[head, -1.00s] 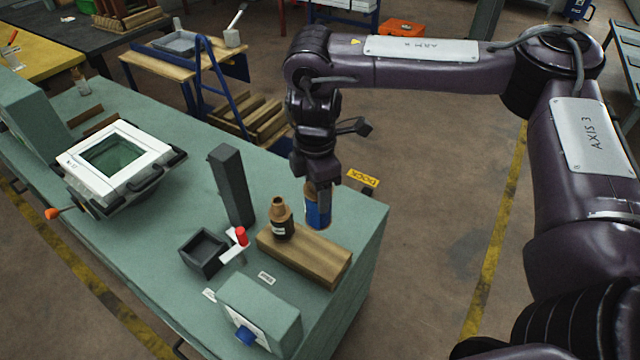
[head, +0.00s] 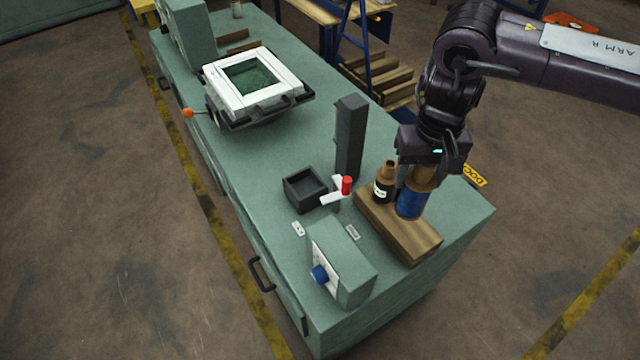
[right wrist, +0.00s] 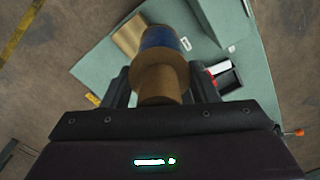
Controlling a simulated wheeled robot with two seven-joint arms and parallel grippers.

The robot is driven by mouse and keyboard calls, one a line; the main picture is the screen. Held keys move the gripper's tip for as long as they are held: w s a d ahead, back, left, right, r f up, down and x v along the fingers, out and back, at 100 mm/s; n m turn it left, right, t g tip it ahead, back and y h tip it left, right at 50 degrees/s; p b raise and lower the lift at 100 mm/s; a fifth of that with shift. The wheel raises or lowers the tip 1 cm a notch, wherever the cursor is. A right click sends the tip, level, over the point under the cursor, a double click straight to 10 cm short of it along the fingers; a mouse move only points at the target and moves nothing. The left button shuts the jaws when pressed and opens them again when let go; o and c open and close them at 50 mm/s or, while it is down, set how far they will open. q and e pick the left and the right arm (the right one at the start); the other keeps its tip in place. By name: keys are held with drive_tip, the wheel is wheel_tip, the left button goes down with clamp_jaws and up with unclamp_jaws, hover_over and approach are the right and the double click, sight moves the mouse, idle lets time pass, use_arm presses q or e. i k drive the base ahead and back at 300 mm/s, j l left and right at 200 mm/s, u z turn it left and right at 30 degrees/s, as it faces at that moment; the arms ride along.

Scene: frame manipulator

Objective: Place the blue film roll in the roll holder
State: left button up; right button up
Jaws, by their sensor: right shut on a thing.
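The blue film roll (head: 409,204) has a blue band on a brown core. In the right wrist view the roll (right wrist: 158,40) points away between the dark fingers of my right gripper (right wrist: 162,86). Which part is the roll holder is unclear. My left gripper is not in view.
A dark post (head: 349,138) and a black open tray (head: 303,189) stand left of the block, with a red-topped white lever (head: 340,190). A green box with a blue knob (head: 320,273) is in front. A white-framed unit (head: 252,82) sits farther back on the green bench.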

sight(305, 189)
drive_tip(key=j+z, duration=0.1)
drive_tip(key=j, duration=0.4)
drive_tip(key=k+j+z, duration=0.1)
drive_tip(key=j, duration=0.35)
drive_tip(key=k+j+z, duration=0.15)
drive_tip(key=j, duration=0.35)
drive_tip(key=i+j+z, duration=0.2)
drive_tip(key=i+j, duration=0.15)
drive_tip(key=i+j+z, duration=0.15)
drive_tip(key=i+j, duration=0.2)
drive_tip(key=j, duration=0.15)
drive_tip(key=i+z, duration=0.15)
drive_tip(key=i, duration=0.3)
